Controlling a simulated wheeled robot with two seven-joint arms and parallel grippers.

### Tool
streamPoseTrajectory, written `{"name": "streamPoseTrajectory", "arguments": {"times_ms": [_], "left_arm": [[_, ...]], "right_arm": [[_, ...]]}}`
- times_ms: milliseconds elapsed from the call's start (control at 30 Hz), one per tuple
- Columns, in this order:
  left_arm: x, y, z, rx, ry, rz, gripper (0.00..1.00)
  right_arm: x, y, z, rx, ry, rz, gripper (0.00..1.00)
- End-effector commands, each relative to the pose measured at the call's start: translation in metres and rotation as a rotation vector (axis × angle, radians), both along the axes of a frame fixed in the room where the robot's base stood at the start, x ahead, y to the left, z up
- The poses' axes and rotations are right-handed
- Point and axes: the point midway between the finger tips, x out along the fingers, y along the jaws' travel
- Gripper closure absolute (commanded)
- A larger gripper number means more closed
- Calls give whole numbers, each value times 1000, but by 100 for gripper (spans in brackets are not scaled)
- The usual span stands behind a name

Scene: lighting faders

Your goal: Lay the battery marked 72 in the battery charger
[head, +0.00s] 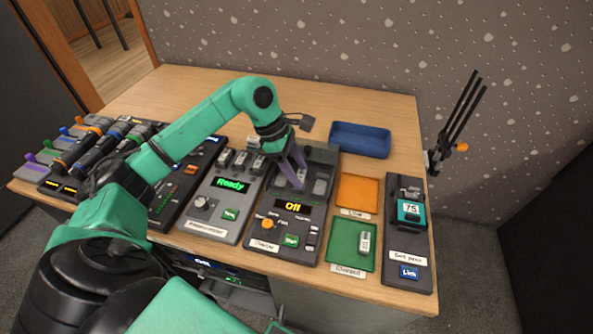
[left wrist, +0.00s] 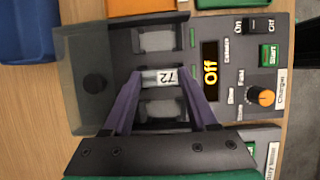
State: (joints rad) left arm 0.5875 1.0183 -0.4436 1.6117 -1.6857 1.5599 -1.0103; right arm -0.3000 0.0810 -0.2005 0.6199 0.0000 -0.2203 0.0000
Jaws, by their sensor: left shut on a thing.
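The battery marked 72 (left wrist: 160,78) is a small pale block between the fingers of my left gripper (left wrist: 163,85), label facing up in the left wrist view. In the head view my left gripper (head: 297,183) is over the charger's bays, shut on the battery. The battery charger (head: 256,228) is dark grey, with an orange knob and a display reading Off; it also shows in the left wrist view (left wrist: 235,85). Its clear lid (left wrist: 85,115) stands open. Bays show on both sides of the battery. I cannot tell whether the battery touches the charger floor. My right gripper is not in view.
A blue tray (head: 360,140) is behind. A device showing 75 (head: 409,255) stands far right. Other panels crowd the left.

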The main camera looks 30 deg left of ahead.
Motion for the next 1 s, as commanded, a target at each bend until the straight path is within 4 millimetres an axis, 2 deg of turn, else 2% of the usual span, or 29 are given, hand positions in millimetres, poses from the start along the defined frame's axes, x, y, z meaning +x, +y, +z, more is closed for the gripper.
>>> {"name": "streamPoseTrajectory", "arguments": {"times_ms": [33, 67, 100, 133, 500, 533, 767, 1000], "left_arm": [[-7, -2, -16, 12, 33, -10, 95], [-7, -2, -16, 12, 33, -10, 30], [-7, -2, -16, 12, 33, -10, 15], [-7, -2, -16, 12, 33, -10, 6], [-7, -2, -17, 12, 35, -12, 6], [-7, -2, -17, 12, 35, -12, 31], [-7, -2, -16, 12, 34, -11, 31], [-7, -2, 5, 11, 34, -11, 31]], "right_arm": [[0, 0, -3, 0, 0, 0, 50], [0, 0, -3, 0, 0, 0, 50], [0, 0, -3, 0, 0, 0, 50], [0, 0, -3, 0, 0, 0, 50], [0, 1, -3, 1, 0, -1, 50], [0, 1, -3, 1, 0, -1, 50], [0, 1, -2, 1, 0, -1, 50], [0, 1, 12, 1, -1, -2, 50]]}}
